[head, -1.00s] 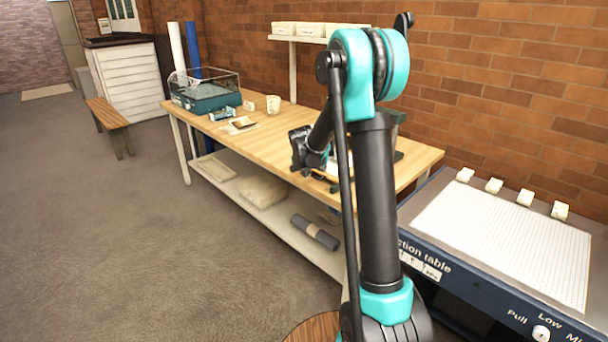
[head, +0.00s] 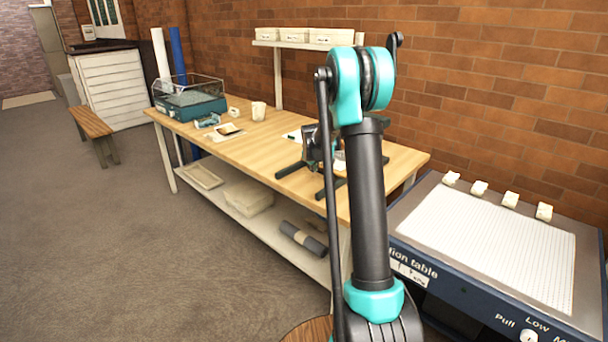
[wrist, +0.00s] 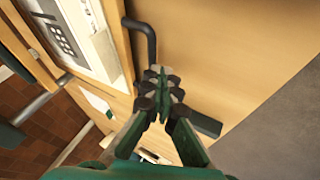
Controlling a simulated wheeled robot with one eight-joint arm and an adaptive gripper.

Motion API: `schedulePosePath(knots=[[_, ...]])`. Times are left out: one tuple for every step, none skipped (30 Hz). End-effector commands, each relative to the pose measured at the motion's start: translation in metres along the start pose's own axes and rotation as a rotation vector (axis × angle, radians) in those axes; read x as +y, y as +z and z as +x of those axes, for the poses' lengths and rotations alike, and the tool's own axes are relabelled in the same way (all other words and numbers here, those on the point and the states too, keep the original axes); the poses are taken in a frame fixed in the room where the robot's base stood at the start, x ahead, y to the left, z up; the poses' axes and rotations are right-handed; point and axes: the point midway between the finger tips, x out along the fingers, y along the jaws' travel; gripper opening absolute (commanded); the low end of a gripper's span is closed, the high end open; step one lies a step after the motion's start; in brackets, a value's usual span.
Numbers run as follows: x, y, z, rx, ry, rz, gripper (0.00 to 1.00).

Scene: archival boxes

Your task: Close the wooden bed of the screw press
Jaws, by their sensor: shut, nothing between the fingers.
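My gripper (wrist: 160,85) is shut and empty in the wrist view, its green fingers together over pale wood. A wooden-edged frame (wrist: 118,35) with a pale, dark-printed item inside lies to the left. In the head view my arm covers much of the bench's near end. Dark bars (head: 291,170) show there beside it and may be part of the screw press. The press and its bed cannot be clearly made out.
A suction table (head: 490,245) stands at right. Floor on the left is open. A brick wall is behind.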

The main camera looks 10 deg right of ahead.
Motion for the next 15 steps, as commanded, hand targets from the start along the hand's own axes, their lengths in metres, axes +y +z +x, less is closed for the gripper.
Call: schedulePosePath(knots=[[0.010, 0.001, 0.005, -0.001, 0.001, 0.003, 0.00], [0.014, 0.000, 0.007, -0.001, 0.001, 0.002, 0.00], [0.020, 0.000, 0.009, -0.001, 0.001, 0.002, 0.00], [0.024, 0.001, 0.011, -0.001, 0.001, 0.002, 0.00], [0.028, 0.001, 0.013, -0.001, 0.001, 0.002, 0.00], [0.032, 0.001, 0.015, -0.001, 0.001, 0.001, 0.00], [0.035, 0.000, 0.017, -0.001, 0.000, 0.001, 0.00], [0.037, 0.000, 0.018, -0.001, 0.000, 0.001, 0.00], [0.040, 0.000, 0.019, -0.001, 0.000, 0.001, 0.00], [0.042, 0.000, 0.020, 0.000, 0.000, 0.001, 0.00], [0.043, 0.000, 0.021, -0.001, 0.000, 0.001, 0.00], [0.045, 0.000, 0.021, -0.001, 0.000, 0.001, 0.00], [0.046, 0.000, 0.022, -0.001, 0.000, 0.000, 0.00], [0.047, 0.000, 0.022, 0.000, 0.000, 0.000, 0.00], [0.047, 0.000, 0.022, 0.000, 0.000, 0.000, 0.00]])
